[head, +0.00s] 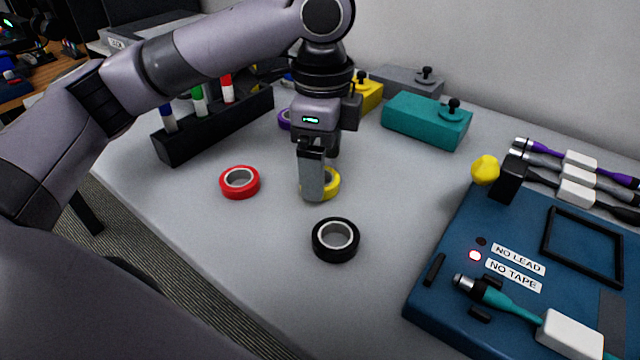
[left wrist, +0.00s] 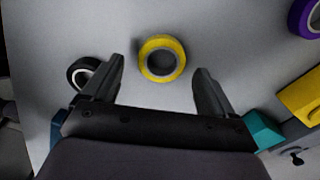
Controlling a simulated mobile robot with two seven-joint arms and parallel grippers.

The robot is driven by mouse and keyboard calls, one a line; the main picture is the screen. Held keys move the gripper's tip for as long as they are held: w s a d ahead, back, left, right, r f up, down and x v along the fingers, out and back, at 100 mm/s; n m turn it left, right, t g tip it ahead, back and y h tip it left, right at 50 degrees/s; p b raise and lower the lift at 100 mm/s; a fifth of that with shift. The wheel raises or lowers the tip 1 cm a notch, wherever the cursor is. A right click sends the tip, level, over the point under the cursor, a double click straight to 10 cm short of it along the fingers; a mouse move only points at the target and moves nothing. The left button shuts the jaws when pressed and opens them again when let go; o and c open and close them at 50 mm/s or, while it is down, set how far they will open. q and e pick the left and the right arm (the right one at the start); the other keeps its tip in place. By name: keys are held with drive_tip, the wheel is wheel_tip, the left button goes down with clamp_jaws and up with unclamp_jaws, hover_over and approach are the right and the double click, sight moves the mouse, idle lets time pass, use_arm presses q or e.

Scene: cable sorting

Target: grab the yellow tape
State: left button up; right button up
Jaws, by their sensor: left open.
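The yellow tape (head: 333,184) is a roll lying flat on the grey table, partly hidden behind my left gripper (head: 312,190) in the head view. In the left wrist view the yellow tape (left wrist: 146,51) shows whole, ahead of the left gripper (left wrist: 160,78) and roughly centred between its two fingers. The fingers are apart and nothing is between them. The tape appears to lie just beyond the fingertips; I cannot tell the exact height gap. My right gripper is not in view.
A black tape (head: 336,240) and a red tape (head: 240,182) lie nearby; a purple tape (head: 284,119) is behind. A black marker rack (head: 215,124), a teal box (head: 426,120) and a blue test board (head: 455,260) stand around. The table's front left is clear.

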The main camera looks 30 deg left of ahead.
use_arm(q)
wheel_tip(320, 180, down, 2)
drive_tip(key=shift+f, duration=0.1)
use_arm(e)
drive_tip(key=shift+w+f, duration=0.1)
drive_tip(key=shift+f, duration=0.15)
use_arm(q)
drive_tip(key=c, duration=1.1)
drive_tip(key=shift+c, duration=0.2)
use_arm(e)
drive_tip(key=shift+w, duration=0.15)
use_arm(q)
drive_tip(key=shift+r, duration=0.2)
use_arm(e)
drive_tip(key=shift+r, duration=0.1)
